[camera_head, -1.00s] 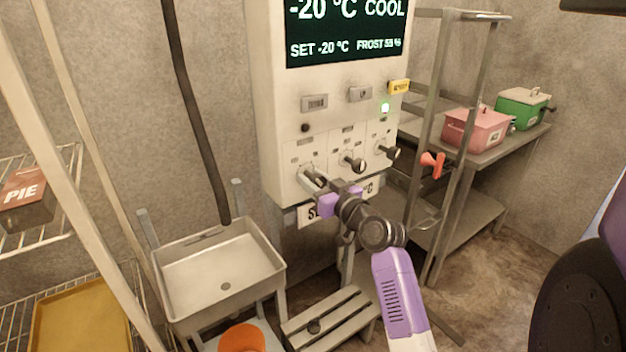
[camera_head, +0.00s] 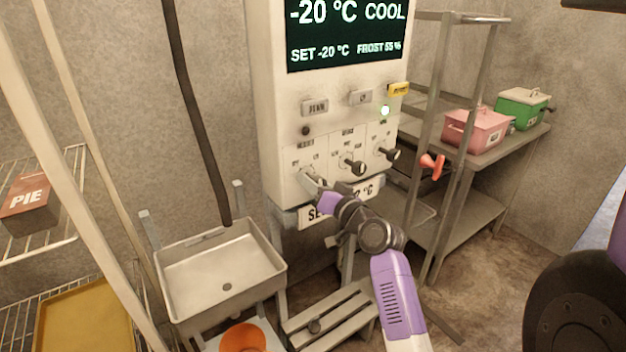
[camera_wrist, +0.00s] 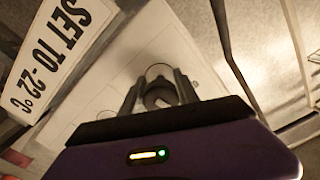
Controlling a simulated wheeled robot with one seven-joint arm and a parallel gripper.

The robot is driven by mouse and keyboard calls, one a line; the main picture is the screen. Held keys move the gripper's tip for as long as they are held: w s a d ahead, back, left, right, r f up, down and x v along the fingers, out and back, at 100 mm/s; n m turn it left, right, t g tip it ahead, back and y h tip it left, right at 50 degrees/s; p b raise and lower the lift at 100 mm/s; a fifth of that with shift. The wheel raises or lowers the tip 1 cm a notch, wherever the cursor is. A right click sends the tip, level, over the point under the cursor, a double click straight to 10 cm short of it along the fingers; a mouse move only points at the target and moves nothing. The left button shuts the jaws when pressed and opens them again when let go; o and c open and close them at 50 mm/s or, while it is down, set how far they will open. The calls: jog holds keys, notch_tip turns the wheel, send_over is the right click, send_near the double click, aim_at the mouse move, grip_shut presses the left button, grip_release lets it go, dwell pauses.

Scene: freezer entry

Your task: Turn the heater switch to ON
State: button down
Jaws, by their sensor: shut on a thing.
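The white control panel (camera_head: 287,120) hangs on the wall with three black-handled rotary switches in a row under small labels, too blurred to read surely. The left switch (camera_head: 309,176) is at my gripper (camera_head: 322,187), which reaches up from below right. The middle switch (camera_head: 353,166) and right switch (camera_head: 388,154) stand free. In the wrist view my gripper (camera_wrist: 160,88) has its two dark fingers on either side of a round switch (camera_wrist: 158,97) and is shut on it. The fingers partly hide its handle, so its exact setting cannot be read.
The display (camera_head: 345,35) reads -20 °C COOL, FROST 55 %. A "SET TO -22 °C" sign (camera_wrist: 60,45) hangs below the switches. A metal rack (camera_head: 465,150) stands close right; a sink (camera_head: 222,275) is lower left.

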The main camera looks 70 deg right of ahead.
jog(key=m+p, duration=0.1)
jog(key=m, duration=0.1)
jog(key=m+p, duration=0.1)
jog(key=m, duration=0.2)
jog(key=shift+r+m, duration=0.2)
jog(key=shift+m, duration=0.1)
jog(key=shift+m+p, duration=1.05)
jog(key=shift+m, duration=0.55)
jog(key=c, duration=0.9)
grip_release()
jog(key=shift+a+f, duration=0.1)
jog(key=b+v, duration=0.1)
jog(key=v, duration=0.6)
jog(key=shift+s+a+b, duration=0.2)
jog(key=shift+s+b, duration=0.1)
jog(key=shift+b, duration=0.1)
